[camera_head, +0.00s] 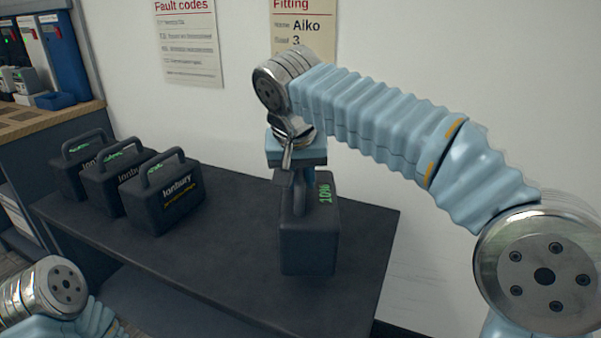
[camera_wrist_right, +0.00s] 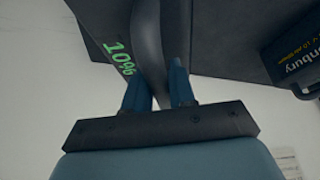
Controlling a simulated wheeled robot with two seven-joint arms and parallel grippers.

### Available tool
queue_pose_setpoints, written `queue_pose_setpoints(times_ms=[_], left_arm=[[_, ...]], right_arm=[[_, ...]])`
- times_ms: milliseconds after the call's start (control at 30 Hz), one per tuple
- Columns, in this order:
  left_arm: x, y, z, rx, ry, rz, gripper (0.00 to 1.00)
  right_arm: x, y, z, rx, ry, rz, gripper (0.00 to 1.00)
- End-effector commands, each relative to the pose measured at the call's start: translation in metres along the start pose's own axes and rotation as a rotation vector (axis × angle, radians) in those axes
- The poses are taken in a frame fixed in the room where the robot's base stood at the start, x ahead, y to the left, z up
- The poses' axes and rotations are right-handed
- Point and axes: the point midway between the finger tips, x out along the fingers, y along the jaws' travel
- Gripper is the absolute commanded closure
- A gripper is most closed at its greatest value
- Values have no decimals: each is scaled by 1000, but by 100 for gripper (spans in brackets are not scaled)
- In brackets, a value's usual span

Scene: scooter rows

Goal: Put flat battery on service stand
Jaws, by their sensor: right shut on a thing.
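A dark grey battery (camera_head: 308,245) with a handle on top and a green "10%" on it is at the right part of a dark bench (camera_head: 235,270). My right gripper (camera_head: 299,182) points down and is shut on its handle. The battery hangs or stands upright; I cannot tell whether its base touches the bench. In the right wrist view the two fingers (camera_wrist_right: 160,85) close around the handle, with the "10%" on the battery (camera_wrist_right: 100,28) beside them. My left gripper is out of view. I cannot tell which thing is the service stand.
Several similar Ionbury batteries (camera_head: 165,205) stand in a row at the bench's left end. A wooden-topped counter (camera_head: 45,118) with blue and white units is at the far left. Posters (camera_head: 190,45) hang on the wall behind. The bench between row and held battery is clear.

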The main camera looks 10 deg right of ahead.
Motion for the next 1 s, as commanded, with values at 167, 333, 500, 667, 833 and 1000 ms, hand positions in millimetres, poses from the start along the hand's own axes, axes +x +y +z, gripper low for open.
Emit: queue_pose_setpoints(times_ms=[167,333,500,667,833,1000], left_arm=[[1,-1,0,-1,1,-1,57],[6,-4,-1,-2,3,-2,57],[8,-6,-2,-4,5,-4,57],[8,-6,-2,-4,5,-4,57],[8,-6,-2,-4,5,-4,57],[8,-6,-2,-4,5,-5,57]], right_arm=[[14,0,-6,2,4,-1,100],[34,-2,-3,1,4,-2,100],[46,-3,2,1,5,-2,100],[49,-3,3,1,6,-3,100],[49,-3,3,1,5,-3,100],[52,-4,5,0,0,0,62]])
